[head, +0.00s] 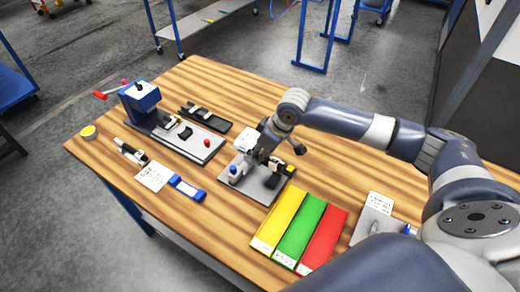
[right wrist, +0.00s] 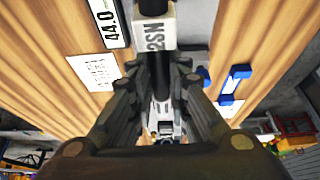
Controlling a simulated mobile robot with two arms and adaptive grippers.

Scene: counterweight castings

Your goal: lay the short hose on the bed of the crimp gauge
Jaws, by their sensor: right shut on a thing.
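My right gripper (head: 268,158) is low over a grey plate fixture (head: 234,191) that has a blue part and a yellow part. In the right wrist view, the gripper (right wrist: 160,82) is shut on a black short hose (right wrist: 160,64) with a white "2SN" band. In the head view, the fingers largely hide the hose, and I cannot tell whether it touches the plate. What looks like the crimp gauge (head: 196,148) stands at the left, with a blue head, red handle, grey bed, dark cradle and red knob. My left gripper is not in view.
Yellow (head: 279,218), green (head: 300,232) and red (head: 324,238) trays lie in front of the fixture.

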